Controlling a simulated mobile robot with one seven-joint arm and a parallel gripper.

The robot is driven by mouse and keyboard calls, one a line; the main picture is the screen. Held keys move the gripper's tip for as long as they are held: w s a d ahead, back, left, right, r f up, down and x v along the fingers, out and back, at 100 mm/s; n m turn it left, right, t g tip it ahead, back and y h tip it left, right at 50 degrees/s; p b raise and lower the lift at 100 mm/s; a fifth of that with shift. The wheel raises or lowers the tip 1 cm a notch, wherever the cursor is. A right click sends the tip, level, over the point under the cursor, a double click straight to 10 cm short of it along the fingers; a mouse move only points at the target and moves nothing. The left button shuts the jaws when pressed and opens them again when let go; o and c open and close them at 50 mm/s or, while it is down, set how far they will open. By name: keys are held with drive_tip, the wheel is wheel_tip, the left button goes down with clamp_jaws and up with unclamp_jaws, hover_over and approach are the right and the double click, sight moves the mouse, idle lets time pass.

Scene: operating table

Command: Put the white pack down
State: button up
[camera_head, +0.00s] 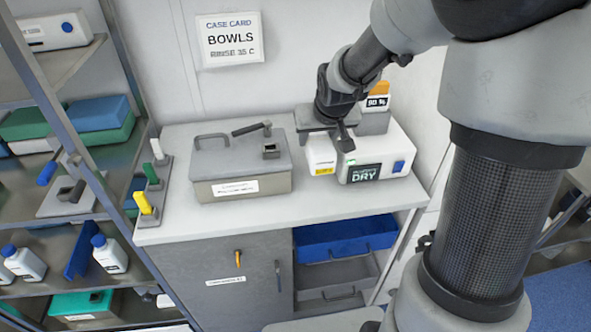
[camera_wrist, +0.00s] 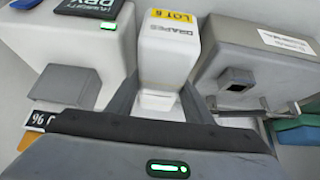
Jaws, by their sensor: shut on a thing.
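The white pack (camera_head: 320,150) has a yellow label and is in my gripper (camera_head: 332,136), over the white counter (camera_head: 300,212) between the grey lidded box and the dryer. The wrist view shows the pack (camera_wrist: 168,52), marked DRAPES and LOT 6, between the two fingers of my gripper (camera_wrist: 160,98). The fingers are shut on its near end. Its far end points away from the wrist. I cannot tell whether its underside touches the counter. My gripper hides part of the pack's top in the head view.
The white dryer (camera_head: 385,158) stands close on the pack's right, with a grey block and display behind. The grey lidded box (camera_head: 240,165) is on the left. A rack with coloured handles (camera_head: 152,178) stands at the counter's left end. The counter's front strip is clear.

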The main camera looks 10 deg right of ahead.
wheel_tip(320, 180, down, 8)
drive_tip(key=shift+s+r+b, duration=0.1)
drive_tip(key=shift+b, duration=0.8)
drive_tip(key=shift+f, duration=0.2)
drive_tip(key=o, duration=0.8)
drive_tip(key=shift+f, duration=0.1)
drive_tip(key=o, duration=0.4)
